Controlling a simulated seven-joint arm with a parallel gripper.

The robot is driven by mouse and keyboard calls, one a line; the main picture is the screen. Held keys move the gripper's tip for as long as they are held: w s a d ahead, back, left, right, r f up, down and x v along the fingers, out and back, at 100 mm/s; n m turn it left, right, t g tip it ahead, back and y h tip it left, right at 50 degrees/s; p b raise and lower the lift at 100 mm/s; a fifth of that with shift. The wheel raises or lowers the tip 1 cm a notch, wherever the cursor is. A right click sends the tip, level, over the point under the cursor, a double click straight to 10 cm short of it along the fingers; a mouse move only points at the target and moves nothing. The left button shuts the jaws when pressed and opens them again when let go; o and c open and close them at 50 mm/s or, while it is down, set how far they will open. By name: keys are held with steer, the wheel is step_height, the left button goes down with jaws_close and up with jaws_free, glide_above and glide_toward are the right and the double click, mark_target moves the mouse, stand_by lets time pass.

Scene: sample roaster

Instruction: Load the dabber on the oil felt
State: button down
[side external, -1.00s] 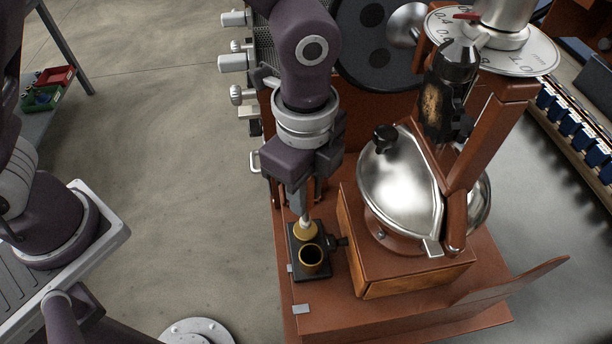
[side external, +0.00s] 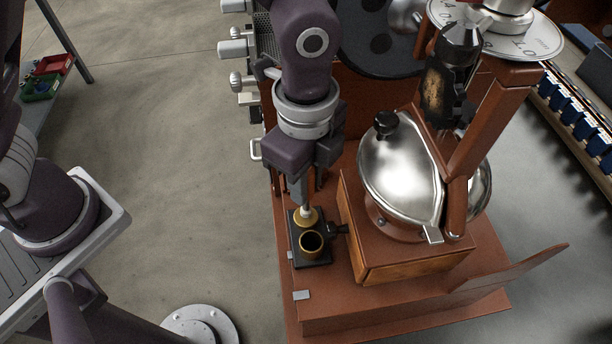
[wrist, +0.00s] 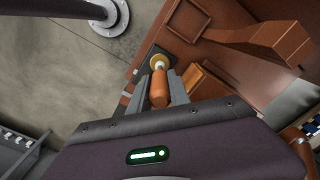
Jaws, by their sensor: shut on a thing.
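My gripper (side external: 306,192) points down, shut on the dabber (wrist: 158,88). In the wrist view the dabber's orange-brown handle is between the two grey fingers (wrist: 159,78). In the side view its pale lower end (side external: 307,211) is at a round yellow-gold disc (side external: 303,220), which I take for the oil felt. The disc also shows past the handle in the wrist view (wrist: 158,62). Whether the dabber's tip touches it or is just above it I cannot tell. A gold-rimmed dark cup (side external: 311,244) sits beside the disc on the same black tray (side external: 316,262).
A wooden box (side external: 400,268) with a shiny metal drum (side external: 395,180) stands close to the right of the tray. A small black knob (side external: 336,230) is between them. A brown post (side external: 490,120) rises behind. Open floor (side external: 190,190) lies to the left.

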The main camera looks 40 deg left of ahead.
steer(key=shift+f, duration=0.45)
stand_by(1.0)
steer(key=shift+r, duration=3.55)
